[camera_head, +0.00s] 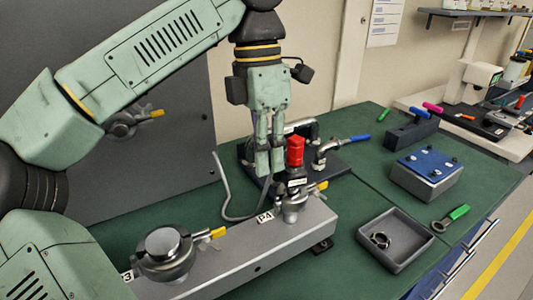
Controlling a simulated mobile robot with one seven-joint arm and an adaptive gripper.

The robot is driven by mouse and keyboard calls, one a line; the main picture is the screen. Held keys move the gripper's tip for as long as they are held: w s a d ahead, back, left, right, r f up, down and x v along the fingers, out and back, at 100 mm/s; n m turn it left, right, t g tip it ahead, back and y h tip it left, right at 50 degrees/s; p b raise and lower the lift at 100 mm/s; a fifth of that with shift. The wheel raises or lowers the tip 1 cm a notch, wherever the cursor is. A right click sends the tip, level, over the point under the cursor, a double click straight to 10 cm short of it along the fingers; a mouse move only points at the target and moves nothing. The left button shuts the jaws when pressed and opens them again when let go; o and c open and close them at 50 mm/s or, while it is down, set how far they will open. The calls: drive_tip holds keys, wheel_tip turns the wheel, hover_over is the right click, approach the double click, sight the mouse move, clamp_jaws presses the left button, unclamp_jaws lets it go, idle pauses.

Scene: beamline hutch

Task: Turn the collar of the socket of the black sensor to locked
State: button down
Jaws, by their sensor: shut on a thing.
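The black sensor (296,184) stands upright on the flange marked P4, with a red cap (295,151) on top and a small white label on its body. My gripper (269,168) points down just left of the sensor, its fingers close together. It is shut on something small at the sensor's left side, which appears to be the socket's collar. The fingers hide most of the collar, so its turn position cannot be told. A grey cable (224,190) loops from the left and runs to below my fingertips.
A clamp with a yellow handle (317,187) sits by the sensor's base. A round flange (163,243) stands on the grey beam in front. Behind are metal pipework and a blue-handled valve (358,139). A tray (398,245) with a ring clamp and a blue-topped box (428,168) lie right.

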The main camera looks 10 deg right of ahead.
drive_tip(key=shift+r, duration=0.1)
drive_tip(key=c, duration=1.7)
unclamp_jaws()
